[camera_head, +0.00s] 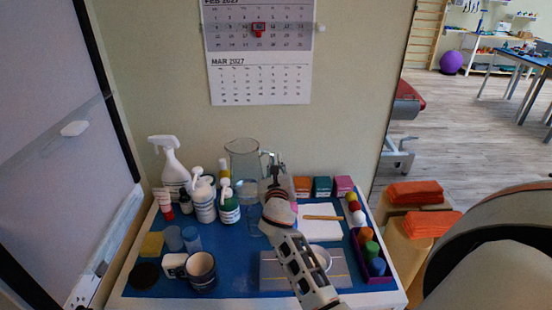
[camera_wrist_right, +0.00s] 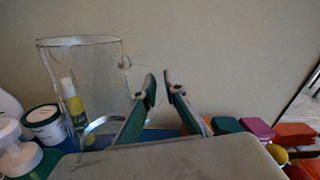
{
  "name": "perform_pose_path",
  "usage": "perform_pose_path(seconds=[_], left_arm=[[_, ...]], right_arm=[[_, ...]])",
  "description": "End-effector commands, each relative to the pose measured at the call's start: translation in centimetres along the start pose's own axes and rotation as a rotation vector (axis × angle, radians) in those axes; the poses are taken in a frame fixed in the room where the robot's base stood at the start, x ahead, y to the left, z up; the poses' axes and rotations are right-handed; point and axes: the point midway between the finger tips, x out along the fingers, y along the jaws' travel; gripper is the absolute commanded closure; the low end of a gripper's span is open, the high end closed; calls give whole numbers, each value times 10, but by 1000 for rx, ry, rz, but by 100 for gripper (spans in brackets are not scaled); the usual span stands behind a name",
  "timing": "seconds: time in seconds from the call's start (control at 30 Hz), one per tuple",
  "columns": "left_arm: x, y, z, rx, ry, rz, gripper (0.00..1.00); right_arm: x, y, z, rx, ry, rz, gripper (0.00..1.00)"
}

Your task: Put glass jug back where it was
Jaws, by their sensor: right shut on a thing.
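The glass jug (camera_head: 241,158) is clear and upright at the back of the blue-topped table, near the wall. In the right wrist view the jug (camera_wrist_right: 88,85) is at the left, with its handle side toward my fingers. My right gripper (camera_head: 272,178) is beside the jug, on its right, and is shut on its handle. In the right wrist view my fingertips (camera_wrist_right: 160,88) have a narrow gap where the thin clear handle is hard to make out. I cannot tell whether the jug's base touches the table. My left gripper is not in view.
Spray and pump bottles (camera_head: 203,200) crowd the left of the blue tabletop (camera_head: 225,272). A dark mug (camera_head: 201,272) stands in front. Coloured boxes (camera_head: 322,186), a white pad (camera_head: 319,228) and a purple tray (camera_head: 371,262) are on the right. A calendar (camera_head: 259,80) hangs behind.

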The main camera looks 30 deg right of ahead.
Motion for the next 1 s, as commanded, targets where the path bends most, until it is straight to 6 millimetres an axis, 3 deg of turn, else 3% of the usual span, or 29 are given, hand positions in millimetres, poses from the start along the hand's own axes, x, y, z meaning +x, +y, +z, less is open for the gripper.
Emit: perform_pose_path(seconds=[0.2,0.47,0.5,0.53,0.87,1.0], left_arm=[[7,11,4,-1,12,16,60],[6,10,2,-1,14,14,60],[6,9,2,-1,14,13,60],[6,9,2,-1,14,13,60],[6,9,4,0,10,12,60],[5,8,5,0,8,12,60]], right_arm=[[1,6,-20,6,-5,-1,100],[1,7,-20,6,-6,0,100],[0,7,-25,0,2,0,79],[0,7,-25,0,2,0,73],[-1,7,-25,0,1,0,73],[-10,7,-25,0,1,1,73]])
